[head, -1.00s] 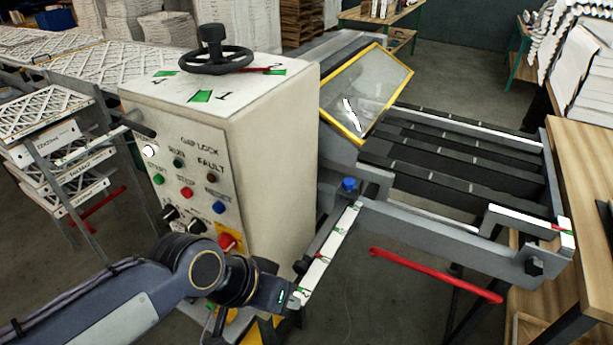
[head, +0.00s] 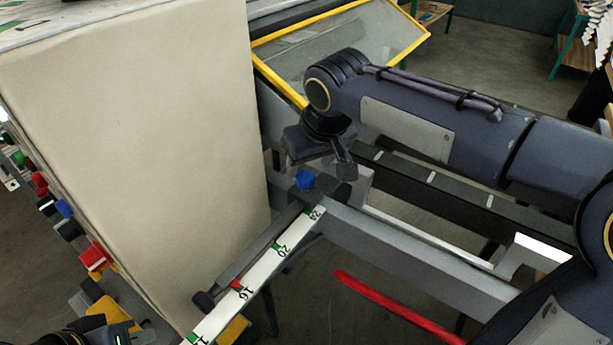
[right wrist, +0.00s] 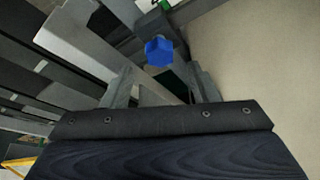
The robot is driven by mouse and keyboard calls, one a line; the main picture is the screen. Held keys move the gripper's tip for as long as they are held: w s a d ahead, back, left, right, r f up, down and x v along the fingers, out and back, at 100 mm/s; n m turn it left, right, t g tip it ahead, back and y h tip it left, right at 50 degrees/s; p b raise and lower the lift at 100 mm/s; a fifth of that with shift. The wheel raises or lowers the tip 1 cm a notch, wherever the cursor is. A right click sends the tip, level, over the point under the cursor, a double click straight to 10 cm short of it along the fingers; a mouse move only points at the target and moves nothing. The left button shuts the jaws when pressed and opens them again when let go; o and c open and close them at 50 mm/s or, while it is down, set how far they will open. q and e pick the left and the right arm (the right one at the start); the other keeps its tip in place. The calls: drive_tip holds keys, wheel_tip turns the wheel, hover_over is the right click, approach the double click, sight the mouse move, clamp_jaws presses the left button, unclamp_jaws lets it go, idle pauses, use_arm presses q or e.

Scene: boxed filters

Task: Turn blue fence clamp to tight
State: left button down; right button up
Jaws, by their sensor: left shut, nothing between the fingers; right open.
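The blue fence clamp knob (head: 306,180) sits on the grey rail, at the far end of the white numbered scale (head: 262,265). It also shows in the right wrist view (right wrist: 160,51), beyond the gap between the fingers. My right gripper (head: 322,163) points down just above the knob, fingers spread to either side of it, apparently not touching it. The right wrist view shows the same open, empty fingers (right wrist: 162,90). My left gripper (head: 128,338) is shut and only partly in view at the bottom left edge.
The tall cream cabinet (head: 140,150) stands close on the left, with coloured buttons along its side. A yellow-framed guard (head: 340,45) is behind my right arm. A red bar (head: 395,308) lies in front of the grey rail (head: 420,260).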

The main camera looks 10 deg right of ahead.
sight(306, 177)
drive_tip(key=x, duration=0.4)
drive_tip(key=shift+f, duration=0.2)
drive_tip(key=c, duration=1)
drive_tip(key=shift+o, duration=0.2)
